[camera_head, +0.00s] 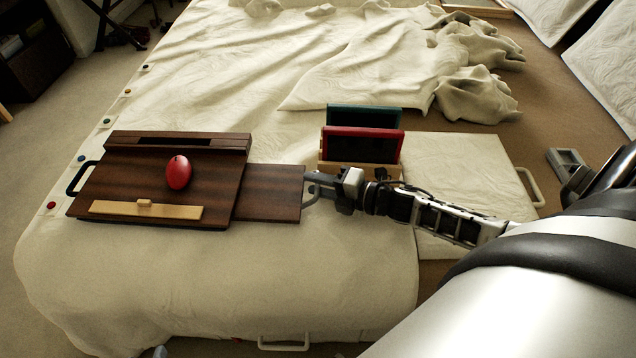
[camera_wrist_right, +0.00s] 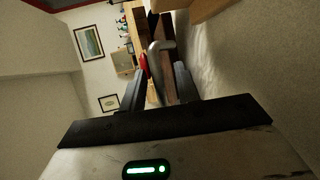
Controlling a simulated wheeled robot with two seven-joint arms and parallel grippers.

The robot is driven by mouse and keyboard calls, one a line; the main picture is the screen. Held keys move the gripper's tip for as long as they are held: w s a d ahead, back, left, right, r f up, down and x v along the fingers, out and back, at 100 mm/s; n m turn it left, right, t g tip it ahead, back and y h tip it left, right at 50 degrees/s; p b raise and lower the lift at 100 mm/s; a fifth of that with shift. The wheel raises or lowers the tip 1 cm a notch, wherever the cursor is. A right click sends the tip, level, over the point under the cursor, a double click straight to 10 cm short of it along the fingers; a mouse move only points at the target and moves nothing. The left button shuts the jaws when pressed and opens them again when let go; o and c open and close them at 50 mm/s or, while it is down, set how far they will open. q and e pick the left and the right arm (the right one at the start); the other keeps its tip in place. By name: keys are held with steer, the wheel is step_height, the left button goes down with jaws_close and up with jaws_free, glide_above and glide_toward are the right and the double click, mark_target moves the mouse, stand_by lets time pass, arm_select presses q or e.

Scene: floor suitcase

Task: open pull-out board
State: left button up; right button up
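A dark wooden desk board (camera_head: 128,180) lies on the cream bedspread. Its pull-out board (camera_head: 270,192), a flat brown panel, sticks out from its right side. A curved grey handle (camera_head: 309,199) is at the panel's right end; it also shows in the right wrist view (camera_wrist_right: 157,70). My right gripper (camera_head: 318,180) is at this handle. In the right wrist view its fingers (camera_wrist_right: 161,88) stand on either side of the handle bar, with gaps that appear on both sides. Contact with the bar is not clear. My left gripper is not identifiable in the head view.
A red egg-shaped object (camera_head: 179,172) and a light wooden strip (camera_head: 146,210) lie on the desk board. Behind my right gripper stands a rack with a red-framed panel (camera_head: 361,146) and a teal one (camera_head: 365,117). A pale flat case (camera_head: 462,165) lies at right.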

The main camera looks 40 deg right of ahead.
steer(key=p+v, duration=0.1)
steer(key=v, duration=1.5)
